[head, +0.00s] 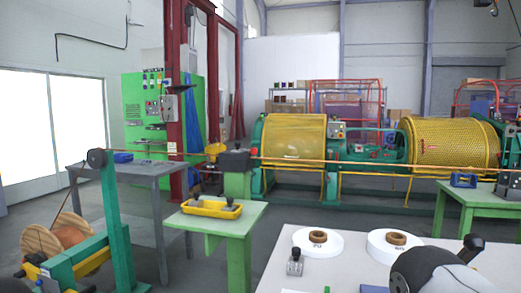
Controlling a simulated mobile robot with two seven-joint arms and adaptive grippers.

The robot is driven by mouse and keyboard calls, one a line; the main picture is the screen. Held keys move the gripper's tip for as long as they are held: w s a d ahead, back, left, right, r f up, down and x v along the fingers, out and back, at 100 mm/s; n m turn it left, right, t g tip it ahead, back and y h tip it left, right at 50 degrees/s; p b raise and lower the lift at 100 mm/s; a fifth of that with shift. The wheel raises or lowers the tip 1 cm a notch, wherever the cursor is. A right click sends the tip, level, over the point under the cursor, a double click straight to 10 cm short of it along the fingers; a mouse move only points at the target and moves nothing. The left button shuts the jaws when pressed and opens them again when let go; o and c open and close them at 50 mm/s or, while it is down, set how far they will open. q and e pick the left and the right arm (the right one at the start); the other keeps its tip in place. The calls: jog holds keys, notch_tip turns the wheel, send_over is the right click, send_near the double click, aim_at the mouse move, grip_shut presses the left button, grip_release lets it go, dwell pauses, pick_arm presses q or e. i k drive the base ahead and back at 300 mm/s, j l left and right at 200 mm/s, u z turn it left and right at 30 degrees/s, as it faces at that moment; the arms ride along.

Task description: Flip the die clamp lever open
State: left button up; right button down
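A black block (236,159), which looks like the die clamp, sits on a green post beside the wire line in the middle of the head view. A yellow rounded part (214,150) is at its left. I cannot make out the lever or whether it is open. My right arm comes in at the bottom right, with a black end part (470,249) over the white table; its fingers cannot be made out. It is well apart from the black block. A dark shape at the bottom left edge may be my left arm; no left gripper shows.
A green table (214,220) with a yellow tray (211,207) stands below the block. The white table (340,265) in front holds two white discs and a small metal block (294,262). A reel stand (116,225) is at left, the yellow-guarded strander behind.

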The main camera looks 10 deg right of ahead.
aim_at(253, 151)
jog(key=i+j+z, duration=0.1)
jog(key=j, duration=0.2)
jog(key=i+j+z, duration=0.15)
jog(key=j, duration=0.2)
jog(key=i+j+z, duration=0.1)
jog(key=j, duration=0.25)
jog(key=i+j+z, duration=0.1)
jog(key=i+j, duration=0.15)
jog(key=j, duration=0.15)
jog(key=i+j+z, duration=0.1)
jog(key=j, duration=0.25)
jog(key=i+j+z, duration=0.15)
jog(key=j, duration=0.2)
